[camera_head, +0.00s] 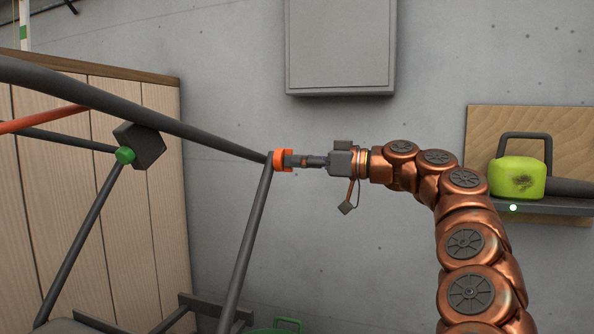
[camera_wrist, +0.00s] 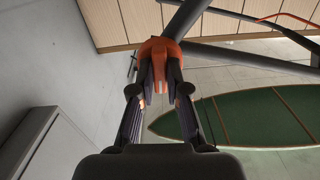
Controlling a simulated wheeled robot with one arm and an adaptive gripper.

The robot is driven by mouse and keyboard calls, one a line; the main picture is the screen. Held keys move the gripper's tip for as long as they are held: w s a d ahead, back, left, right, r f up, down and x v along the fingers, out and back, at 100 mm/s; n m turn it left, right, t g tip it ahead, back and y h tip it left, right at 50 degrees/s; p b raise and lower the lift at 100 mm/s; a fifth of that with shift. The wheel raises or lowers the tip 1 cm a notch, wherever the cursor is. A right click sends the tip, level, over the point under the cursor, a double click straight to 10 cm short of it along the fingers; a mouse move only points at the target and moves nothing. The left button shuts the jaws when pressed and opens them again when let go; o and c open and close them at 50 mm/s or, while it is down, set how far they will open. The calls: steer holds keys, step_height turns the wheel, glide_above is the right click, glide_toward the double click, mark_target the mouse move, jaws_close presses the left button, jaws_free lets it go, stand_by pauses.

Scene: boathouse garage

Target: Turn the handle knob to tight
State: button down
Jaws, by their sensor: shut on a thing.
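An orange knob (camera_head: 283,159) sits at the joint of dark grey tubular bars (camera_head: 190,126) in the middle of the head view. It also shows in the wrist view (camera_wrist: 160,50), with a lobe reaching down between the fingers. My gripper (camera_head: 296,160) reaches it from the right, roughly level, and is shut on it. In the wrist view my gripper (camera_wrist: 159,88) has one finger on each side of the orange lobe. A green knob (camera_head: 124,155) is on a dark block at the left. No tight mark is readable on the orange knob.
A grey wall cabinet (camera_head: 340,45) hangs above my arm. A lime-green tool (camera_head: 518,177) rests on a wall shelf (camera_head: 565,207) at the right. Wooden panelling (camera_head: 155,200) stands behind the bars. The wrist view shows a green canoe-like shape (camera_wrist: 240,118) on the floor.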

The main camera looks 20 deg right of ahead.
steer(key=shift+n, duration=0.5)
steer(key=c, duration=1.2)
jaws_free()
steer(key=shift+o, duration=0.2)
steer(key=shift+d, duration=0.1)
steer(key=v, duration=1.1)
steer(key=shift+s+d, duration=0.2)
steer(key=shift+d, duration=0.1)
